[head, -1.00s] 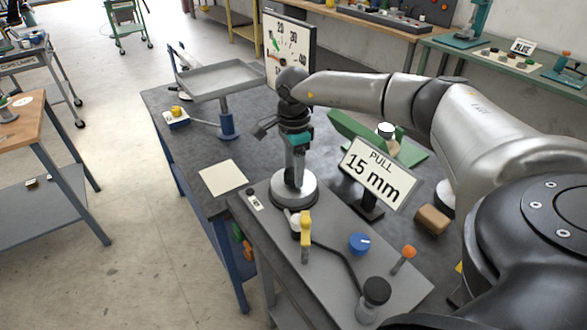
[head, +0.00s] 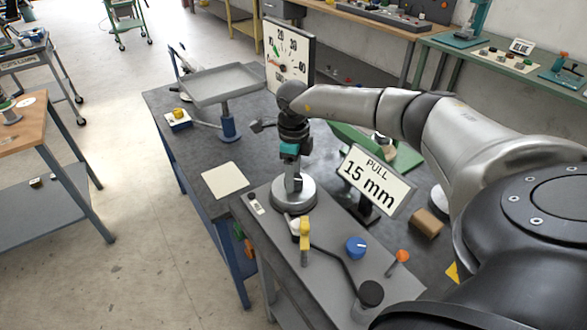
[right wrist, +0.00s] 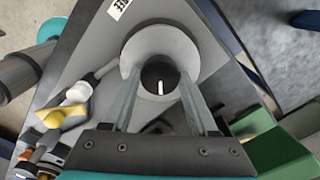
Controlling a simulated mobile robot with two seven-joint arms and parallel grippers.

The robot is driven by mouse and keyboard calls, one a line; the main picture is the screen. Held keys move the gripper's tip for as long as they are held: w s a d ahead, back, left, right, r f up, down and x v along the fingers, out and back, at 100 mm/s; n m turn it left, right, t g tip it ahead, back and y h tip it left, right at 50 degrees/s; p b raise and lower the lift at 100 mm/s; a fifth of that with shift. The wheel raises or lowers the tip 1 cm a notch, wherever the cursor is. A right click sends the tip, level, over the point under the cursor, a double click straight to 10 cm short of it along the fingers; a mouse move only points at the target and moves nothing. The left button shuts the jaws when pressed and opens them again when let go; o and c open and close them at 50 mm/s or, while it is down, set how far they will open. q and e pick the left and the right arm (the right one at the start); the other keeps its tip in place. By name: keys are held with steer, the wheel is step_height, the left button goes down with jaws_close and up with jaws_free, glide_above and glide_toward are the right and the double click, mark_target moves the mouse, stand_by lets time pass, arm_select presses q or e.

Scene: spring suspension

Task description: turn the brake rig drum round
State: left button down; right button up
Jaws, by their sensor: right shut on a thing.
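The brake rig drum (right wrist: 150,77) is between my right gripper's fingers in the right wrist view. Its round end looks dark and bears a short white mark. It stands on a wide pale grey round base (head: 309,200), which also shows behind the drum in the right wrist view (right wrist: 160,42). My right gripper (head: 294,184) points down over the base and is shut on the drum, one finger on each side, as the right wrist view (right wrist: 160,85) shows. In the head view the gripper mostly hides the drum. My left gripper is not in view.
Close by on the grey bench (head: 330,225) are a yellow-topped lever (head: 304,232), a blue knob (head: 356,246), an orange-topped lever (head: 402,257) and a black knob (head: 370,293). A "PULL 15 mm" sign (head: 374,180) stands right of the drum. A dial board (head: 289,52) stands behind.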

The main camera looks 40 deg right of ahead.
steer(key=m+p, duration=0.3)
steer(key=m, duration=0.3)
steer(key=shift+r, duration=0.15)
steer(key=m+p, duration=0.2)
steer(key=m, duration=0.3)
steer(key=shift+d, duration=0.1)
stand_by(0.5)
steer(key=o, duration=1.4)
steer(key=shift+c, duration=0.2)
step_height(320, 180, up, 15)
